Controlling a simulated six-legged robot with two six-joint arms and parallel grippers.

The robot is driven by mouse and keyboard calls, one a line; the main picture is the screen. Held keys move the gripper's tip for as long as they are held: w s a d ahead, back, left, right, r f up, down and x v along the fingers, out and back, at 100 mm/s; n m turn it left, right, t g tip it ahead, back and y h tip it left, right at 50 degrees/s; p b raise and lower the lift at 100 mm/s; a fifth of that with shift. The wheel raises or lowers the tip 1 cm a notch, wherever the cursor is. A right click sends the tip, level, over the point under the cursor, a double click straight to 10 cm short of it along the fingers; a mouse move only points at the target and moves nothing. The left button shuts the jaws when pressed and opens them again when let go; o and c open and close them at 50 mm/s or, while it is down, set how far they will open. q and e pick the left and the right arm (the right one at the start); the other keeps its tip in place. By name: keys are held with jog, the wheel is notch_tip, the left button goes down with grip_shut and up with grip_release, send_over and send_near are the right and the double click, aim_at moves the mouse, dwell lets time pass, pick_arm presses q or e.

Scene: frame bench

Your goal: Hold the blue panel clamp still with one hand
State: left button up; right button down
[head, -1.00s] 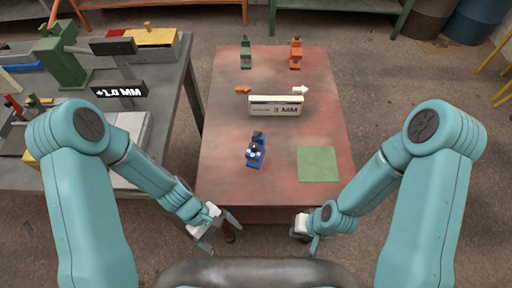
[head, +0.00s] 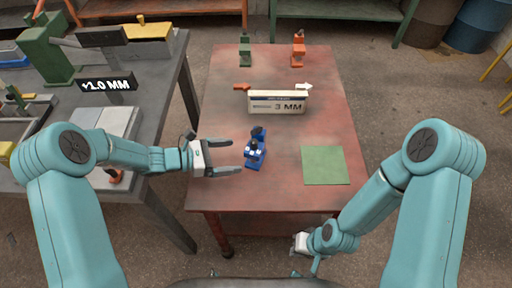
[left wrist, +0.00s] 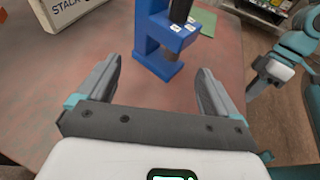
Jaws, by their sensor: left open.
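The blue panel clamp (head: 256,152) stands upright on the red table, left of the green square. My left gripper (head: 240,158) is open, just left of the clamp, with its fingers pointing at it. In the left wrist view, the clamp (left wrist: 164,45) stands ahead of the open fingers (left wrist: 158,88), with bare table between them; it appears untouched. My right gripper (head: 300,243) hangs low near the front right of the table, away from the clamp; its fingers are too small and blurred to tell their state.
A grey bench (head: 165,85) with tools stands left.

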aim_at(252, 155)
pick_arm(q)
jog(key=b+x, duration=0.2)
jog(key=x, duration=0.4)
jog(key=shift+d+f+b, duration=0.2)
jog(key=shift+f+b, duration=0.1)
jog(key=shift+w+d, duration=0.25)
jog(key=shift+d, duration=0.4)
jog(key=shift+f, duration=0.1)
jog(key=c, duration=1.5)
jog(key=shift+s, duration=0.1)
